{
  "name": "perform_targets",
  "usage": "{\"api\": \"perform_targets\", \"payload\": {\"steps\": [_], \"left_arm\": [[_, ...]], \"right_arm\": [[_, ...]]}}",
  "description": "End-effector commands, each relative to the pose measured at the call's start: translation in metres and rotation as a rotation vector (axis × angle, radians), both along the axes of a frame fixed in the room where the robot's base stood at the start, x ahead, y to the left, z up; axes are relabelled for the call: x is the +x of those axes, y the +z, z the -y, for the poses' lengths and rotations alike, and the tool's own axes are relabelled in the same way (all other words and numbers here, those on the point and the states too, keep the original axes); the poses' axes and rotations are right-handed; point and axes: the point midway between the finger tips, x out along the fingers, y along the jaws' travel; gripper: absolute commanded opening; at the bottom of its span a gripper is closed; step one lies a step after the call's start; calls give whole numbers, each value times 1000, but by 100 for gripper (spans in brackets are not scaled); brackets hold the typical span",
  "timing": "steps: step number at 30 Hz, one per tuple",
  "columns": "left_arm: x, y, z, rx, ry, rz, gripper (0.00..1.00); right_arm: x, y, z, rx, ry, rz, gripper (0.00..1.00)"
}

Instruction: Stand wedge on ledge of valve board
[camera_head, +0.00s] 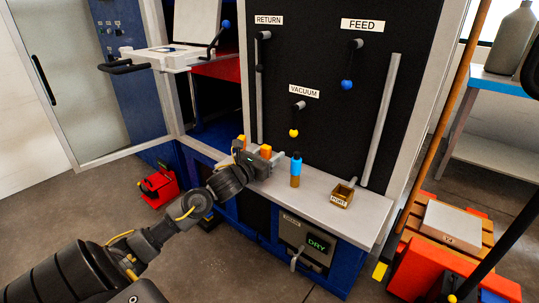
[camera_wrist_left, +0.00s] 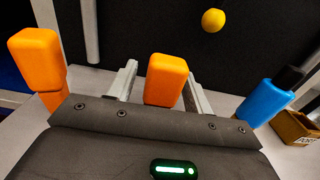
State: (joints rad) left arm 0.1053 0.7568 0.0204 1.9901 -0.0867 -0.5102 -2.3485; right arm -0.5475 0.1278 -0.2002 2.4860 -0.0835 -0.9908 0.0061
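Two orange blocks with rounded edges stand on the grey ledge (camera_head: 320,199) of the black valve board (camera_head: 325,135); I cannot tell which is the wedge. One block (camera_wrist_left: 166,80) is between the fingers of my left gripper (camera_wrist_left: 160,88), with a gap beside the left finger. It also shows in the head view (camera_head: 265,152). The other block (camera_wrist_left: 35,52) is left of the gripper, with an orange part below it. My left gripper in the head view (camera_head: 262,158) is low over the ledge and looks open. Its fingertips are partly hidden. My right gripper is out of view.
A blue and orange bottle with a dark top (camera_head: 295,168) stands on the ledge, right of the gripper. Further right is a small brown PORT box (camera_head: 343,195). The yellow VACUUM knob (camera_head: 294,133) hangs above. The ledge between bottle and box is clear.

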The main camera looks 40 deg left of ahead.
Motion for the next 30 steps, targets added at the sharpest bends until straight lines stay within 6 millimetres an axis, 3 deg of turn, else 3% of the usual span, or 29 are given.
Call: {"api": "perform_targets", "payload": {"steps": [11,24,30], "left_arm": [[0,3,0,0,0,0,50],[-83,0,2,0,0,-4,50],[-109,0,3,-1,-1,-2,50]], "right_arm": [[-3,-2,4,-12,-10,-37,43],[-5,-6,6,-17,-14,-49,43],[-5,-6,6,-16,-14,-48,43]]}}
